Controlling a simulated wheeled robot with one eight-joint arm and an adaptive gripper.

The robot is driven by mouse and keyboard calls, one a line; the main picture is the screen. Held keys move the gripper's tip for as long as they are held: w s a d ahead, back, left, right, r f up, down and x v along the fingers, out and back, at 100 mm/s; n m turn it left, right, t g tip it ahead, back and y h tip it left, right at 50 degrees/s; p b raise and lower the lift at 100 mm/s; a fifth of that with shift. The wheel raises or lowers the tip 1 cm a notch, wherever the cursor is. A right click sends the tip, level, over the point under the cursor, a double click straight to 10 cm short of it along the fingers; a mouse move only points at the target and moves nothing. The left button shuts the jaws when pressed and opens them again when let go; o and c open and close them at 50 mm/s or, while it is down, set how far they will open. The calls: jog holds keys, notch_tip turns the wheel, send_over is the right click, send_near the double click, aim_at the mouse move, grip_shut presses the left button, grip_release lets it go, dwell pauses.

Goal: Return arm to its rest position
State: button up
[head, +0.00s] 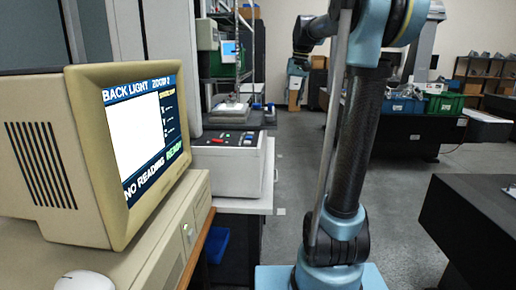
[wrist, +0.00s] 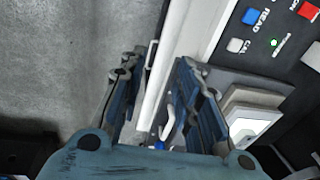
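My arm (head: 355,130) stands upright in the middle of the head view, with a blue base, a dark tube and a blue upper joint. Its upper part bends left to a dark link (head: 307,33); I cannot make out the gripper clearly in the head view. In the wrist view my gripper (wrist: 158,68) is open, its two blue fingers apart with nothing held between them. Grey floor and a white bench edge show beyond the fingers.
A control panel (wrist: 285,30) with coloured buttons is right of the fingers; it also shows in the head view (head: 225,150). A beige monitor (head: 100,150) stands at left. A dark table (head: 475,225) is at right. The floor aisle (head: 285,180) looks clear.

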jog(key=s+d+f, duration=0.2)
jog(key=s+f, duration=1.3)
jog(key=s, duration=0.1)
jog(key=s+d+f+t+h, duration=0.1)
jog(key=s+d+f, duration=0.1)
jog(key=s+f, duration=1.4)
jog(key=shift+s+d+f+n+h, duration=0.3)
jog(key=shift+s+d+n, duration=0.1)
jog(key=shift+s, duration=0.25)
jog(key=shift+w+f, duration=0.2)
jog(key=shift+w, duration=0.3)
